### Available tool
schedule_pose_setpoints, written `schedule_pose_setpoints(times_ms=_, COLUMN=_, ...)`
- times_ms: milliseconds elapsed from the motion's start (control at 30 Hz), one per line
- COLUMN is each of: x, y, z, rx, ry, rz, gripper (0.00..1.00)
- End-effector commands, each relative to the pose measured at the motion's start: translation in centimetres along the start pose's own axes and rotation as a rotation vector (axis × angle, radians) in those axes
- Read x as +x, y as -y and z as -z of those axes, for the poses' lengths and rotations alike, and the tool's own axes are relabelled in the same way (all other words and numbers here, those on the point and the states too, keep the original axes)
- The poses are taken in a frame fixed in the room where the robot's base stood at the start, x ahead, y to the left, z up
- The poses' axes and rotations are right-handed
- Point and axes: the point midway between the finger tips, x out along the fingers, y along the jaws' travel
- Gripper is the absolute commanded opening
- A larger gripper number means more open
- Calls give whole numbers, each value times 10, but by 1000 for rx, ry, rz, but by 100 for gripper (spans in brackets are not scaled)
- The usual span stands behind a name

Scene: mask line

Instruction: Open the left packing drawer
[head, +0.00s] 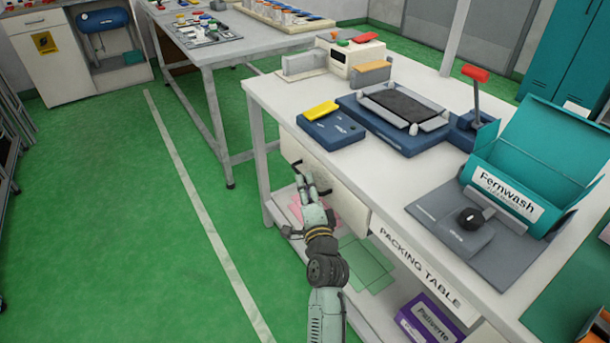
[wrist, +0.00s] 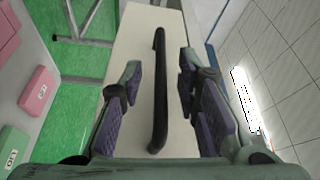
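The packing drawer is a cream front (head: 347,203) under the left end of the packing table (head: 285,100); it looks shut. In the wrist view, the drawer front (wrist: 140,50) fills the middle. Its black bar handle (wrist: 159,100) runs up and down the picture between the fingers. My gripper (head: 309,183) is at the drawer front in the head view, hiding part of the handle. In the wrist view, my gripper (wrist: 160,80) is open, with one finger on each side of the handle and gaps visible.
Pink items (head: 322,212) and green sheets (head: 368,262) lie on the shelf below. A purple box (head: 428,320) stands farther right there. A blue device with a black tray (head: 400,105) and a teal Fernwash box (head: 508,190) stand on the tabletop. Green floor to the left is clear.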

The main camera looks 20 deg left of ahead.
Motion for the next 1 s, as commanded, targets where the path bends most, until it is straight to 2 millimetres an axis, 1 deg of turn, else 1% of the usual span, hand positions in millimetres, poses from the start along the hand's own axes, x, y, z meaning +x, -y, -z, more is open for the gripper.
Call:
schedule_pose_setpoints(times_ms=33, x=9, y=2, z=0, rx=0, ry=1, rz=1, gripper=30)
schedule_pose_setpoints(times_ms=100, x=18, y=2, z=-1, rx=0, ry=1, rz=1, gripper=30)
schedule_pose_setpoints(times_ms=200, x=28, y=1, z=-1, rx=0, ry=1, rz=1, gripper=30)
schedule_pose_setpoints(times_ms=333, x=33, y=1, z=-1, rx=-1, ry=1, rz=1, gripper=30)
schedule_pose_setpoints(times_ms=567, x=33, y=0, z=-1, rx=-1, ry=1, rz=1, gripper=30)
schedule_pose_setpoints(times_ms=667, x=33, y=0, z=-1, rx=-1, ry=1, rz=1, gripper=24)
schedule_pose_setpoints(times_ms=1000, x=33, y=0, z=-1, rx=-1, ry=1, rz=1, gripper=2)
